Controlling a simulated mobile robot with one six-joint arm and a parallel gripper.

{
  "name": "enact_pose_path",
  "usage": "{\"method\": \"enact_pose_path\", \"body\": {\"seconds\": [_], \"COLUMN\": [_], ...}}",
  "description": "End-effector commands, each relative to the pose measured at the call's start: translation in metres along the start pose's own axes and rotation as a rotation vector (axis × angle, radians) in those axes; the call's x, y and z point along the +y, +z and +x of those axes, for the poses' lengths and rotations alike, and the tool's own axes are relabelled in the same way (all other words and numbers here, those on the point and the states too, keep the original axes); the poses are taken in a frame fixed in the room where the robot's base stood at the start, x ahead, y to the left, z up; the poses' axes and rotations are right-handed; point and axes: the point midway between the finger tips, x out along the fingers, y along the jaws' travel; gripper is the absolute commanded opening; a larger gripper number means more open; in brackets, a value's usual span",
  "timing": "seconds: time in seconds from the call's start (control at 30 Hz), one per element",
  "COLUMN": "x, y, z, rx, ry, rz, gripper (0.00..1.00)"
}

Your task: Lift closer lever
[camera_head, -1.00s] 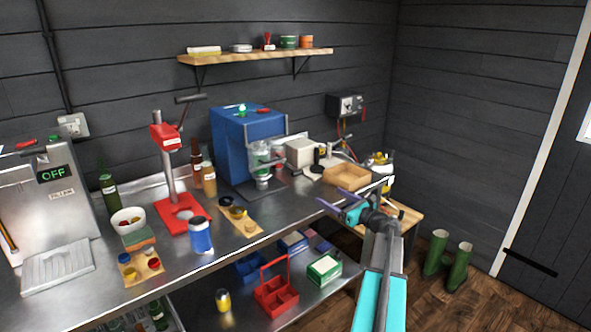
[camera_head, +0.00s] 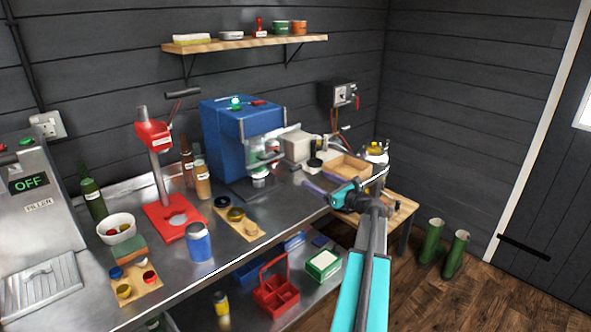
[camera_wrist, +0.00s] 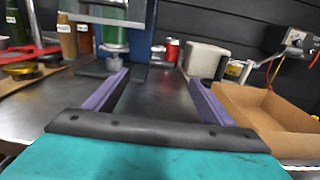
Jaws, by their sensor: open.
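The red bench stand (camera_head: 158,160) at left centre has a raised lever with a dark handle (camera_head: 183,93). I cannot tell for sure which of the two is the closer. My gripper (camera_head: 322,184) is open and empty at the right part of the bench, right of the blue machine and well apart from the red stand. In the wrist view its purple fingers (camera_wrist: 157,82) spread with bare bench between them, facing the machine's front.
A cardboard tray (camera_wrist: 258,105) lies right of my fingers, with a grey-white box (camera_wrist: 206,57) behind. Bottles (camera_head: 198,175), a blue can (camera_head: 200,242) and a wooden board (camera_head: 240,226) crowd the bench's left and middle. Green boots (camera_head: 444,248) stand on the floor.

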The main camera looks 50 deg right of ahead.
Motion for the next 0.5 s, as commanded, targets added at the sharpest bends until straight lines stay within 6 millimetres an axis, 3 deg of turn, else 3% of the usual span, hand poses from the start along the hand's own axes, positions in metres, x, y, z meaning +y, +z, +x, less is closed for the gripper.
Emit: {"method": "enact_pose_path", "body": {"seconds": [0.27, 0.5], "x": [-0.009, -0.012], "y": [0.0, 0.001], "z": [0.001, 0.025], "rx": [0.0, 0.001], "ry": [-0.01, -0.013], "rz": [0.0, 0.0], "gripper": [0.77, 0.77]}}
